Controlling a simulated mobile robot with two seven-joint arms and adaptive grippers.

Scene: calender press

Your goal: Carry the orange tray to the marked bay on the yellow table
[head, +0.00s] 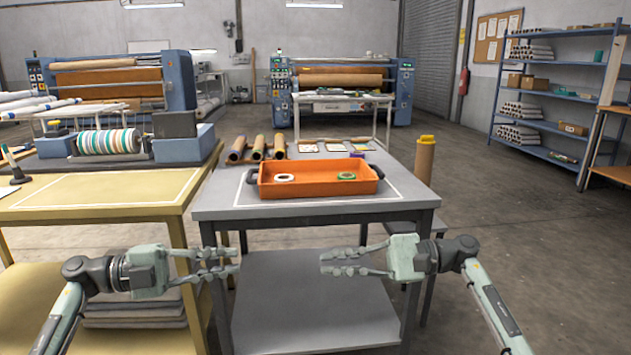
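The orange tray (318,188) sits on the grey table (212,205), within a white outline. It has a black handle at each short end. A white tape roll (285,178) and a green tape roll (346,175) lie in it. The yellow table (60,215) stands to the left, with a white-lined bay (190,183) on its top, partly out of view at the left. My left gripper (236,262) and my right gripper (323,262) face each other in front of the grey table, nearer than the tray. Both are open and empty, apart from the tray.
Several brown rolls (258,147) lie behind the tray. A yellow-capped upright roll (425,160) stands right of the grey table. A machine with a striped roll (108,141) sits at the back of the yellow table. Open floor lies right.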

